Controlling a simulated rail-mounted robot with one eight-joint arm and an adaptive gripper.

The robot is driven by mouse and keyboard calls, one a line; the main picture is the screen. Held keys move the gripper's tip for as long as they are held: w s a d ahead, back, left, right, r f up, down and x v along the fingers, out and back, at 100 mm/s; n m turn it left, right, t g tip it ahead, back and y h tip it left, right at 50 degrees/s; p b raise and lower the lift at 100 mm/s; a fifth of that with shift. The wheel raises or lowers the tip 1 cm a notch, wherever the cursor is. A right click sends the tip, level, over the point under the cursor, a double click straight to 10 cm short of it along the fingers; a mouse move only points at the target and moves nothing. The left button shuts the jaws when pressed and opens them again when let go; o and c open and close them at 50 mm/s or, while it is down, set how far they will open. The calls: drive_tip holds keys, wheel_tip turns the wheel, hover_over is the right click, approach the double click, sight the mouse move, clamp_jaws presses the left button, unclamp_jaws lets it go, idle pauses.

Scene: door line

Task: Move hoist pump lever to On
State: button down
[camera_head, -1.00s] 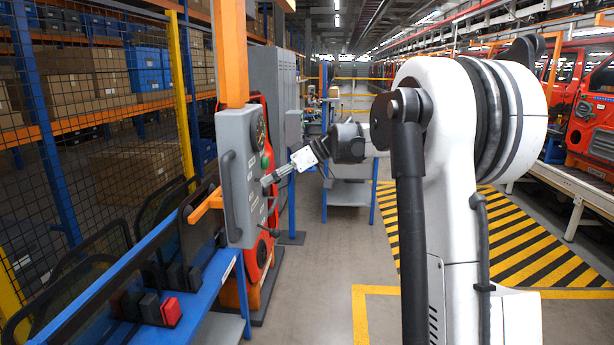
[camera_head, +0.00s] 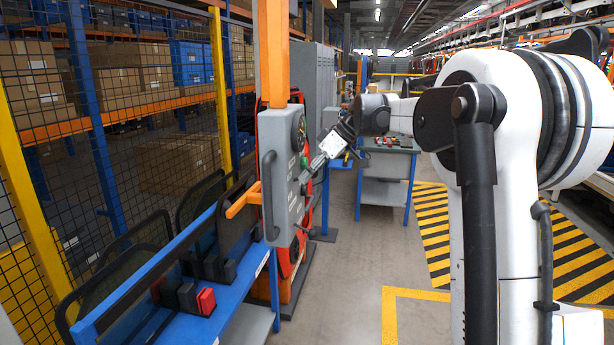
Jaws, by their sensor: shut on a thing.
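A grey control box (camera_head: 281,205) hangs on an orange post in the middle left of the head view. It has a round gauge (camera_head: 299,132) at the top of its right-hand face and a long grey handle (camera_head: 268,190) on its left side. My gripper (camera_head: 306,178) is at the right-hand face, below the gauge, and reaches in from the upper right. It is shut on the hoist pump lever, which its fingers mostly hide. The lever's exact position and any On marking cannot be read. A small dark knob (camera_head: 306,229) shows lower on the same face.
A blue rack (camera_head: 240,290) with dark panels and a red block (camera_head: 206,301) stands at the lower left. A mesh fence (camera_head: 150,150) runs behind it. A grey table (camera_head: 386,190) with tools stands beyond my gripper. Open floor lies right of the box.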

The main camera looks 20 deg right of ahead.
drive_tip(key=c, duration=1.6)
unclamp_jaws()
drive_tip(key=shift+o, duration=0.2)
drive_tip(key=v, duration=1.2)
